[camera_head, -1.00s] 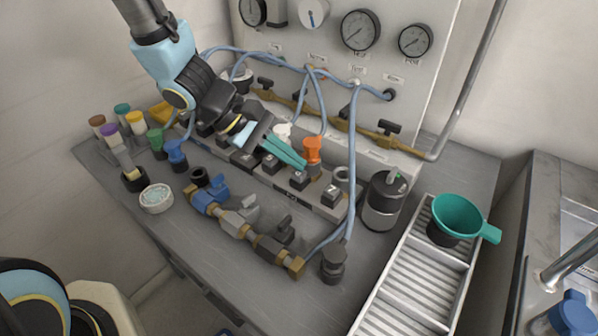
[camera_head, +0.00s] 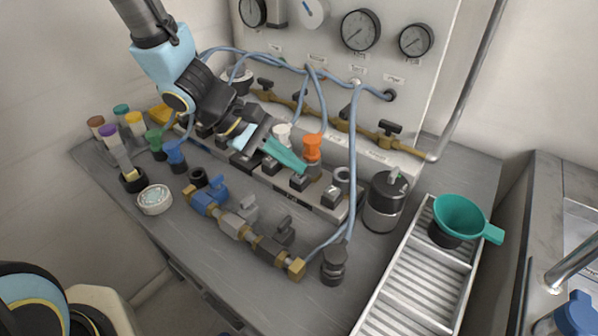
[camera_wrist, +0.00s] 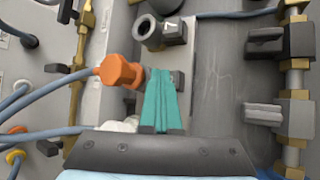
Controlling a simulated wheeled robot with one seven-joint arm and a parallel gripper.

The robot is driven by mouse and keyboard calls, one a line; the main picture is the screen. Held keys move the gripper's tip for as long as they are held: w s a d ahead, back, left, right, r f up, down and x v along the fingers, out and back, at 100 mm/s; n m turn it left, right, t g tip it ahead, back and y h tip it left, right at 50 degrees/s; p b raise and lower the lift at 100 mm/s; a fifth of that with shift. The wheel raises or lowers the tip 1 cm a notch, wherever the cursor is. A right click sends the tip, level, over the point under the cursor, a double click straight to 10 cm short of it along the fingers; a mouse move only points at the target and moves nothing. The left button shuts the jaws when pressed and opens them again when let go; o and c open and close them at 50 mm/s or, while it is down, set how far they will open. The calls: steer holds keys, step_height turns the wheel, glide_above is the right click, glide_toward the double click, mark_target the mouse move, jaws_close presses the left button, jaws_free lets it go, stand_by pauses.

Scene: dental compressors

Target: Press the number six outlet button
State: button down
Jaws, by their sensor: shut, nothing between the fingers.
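A row of numbered outlet blocks runs along a grey strip (camera_head: 262,178) on the bench. The block marked 7 (camera_wrist: 172,30) is clear at the top of the wrist view, and it also shows in the head view (camera_head: 331,196). The block beside it, in the number six place (camera_head: 299,182), lies right at my fingertips; its number is hidden in the wrist view, where only its edge (camera_wrist: 178,78) shows. My gripper (camera_head: 303,169), with teal fingers, is shut and empty. Its tips (camera_wrist: 160,75) overlap this block; I cannot tell whether they touch it.
An orange connector (camera_wrist: 122,72) with a blue hose stands close beside the fingers. Brass valves (camera_head: 240,228) lie in front of the strip. A black canister (camera_head: 384,205) and a tray (camera_head: 413,290) with a teal funnel (camera_head: 459,215) are at the right.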

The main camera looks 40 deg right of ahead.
steer(key=shift+r, duration=0.1)
steer(key=shift+r+p, duration=0.55)
steer(key=shift+r, duration=0.2)
steer(key=shift+r+p, duration=1.85)
steer(key=shift+r, duration=0.75)
steer(key=shift+f, duration=0.1)
steer(key=w+a+r+t+y, duration=0.1)
steer(key=w+a, duration=0.5)
steer(key=a, duration=0.6)
steer(key=w+a+r+m+t+y, duration=0.1)
steer(key=w+a+t+y, duration=0.2)
steer(key=a, duration=1)
steer(key=w+a+r+t+y, duration=0.1)
steer(key=w+a+t+y, duration=0.1)
steer(key=w+a, duration=0.7)
steer(key=a+t, duration=0.1)
steer(key=a, duration=0.2)
steer(key=shift+w+a+m+t+y, duration=0.15)
steer(key=shift+a+m+t+y, duration=0.15)
steer(key=shift+a+t, duration=0.1)
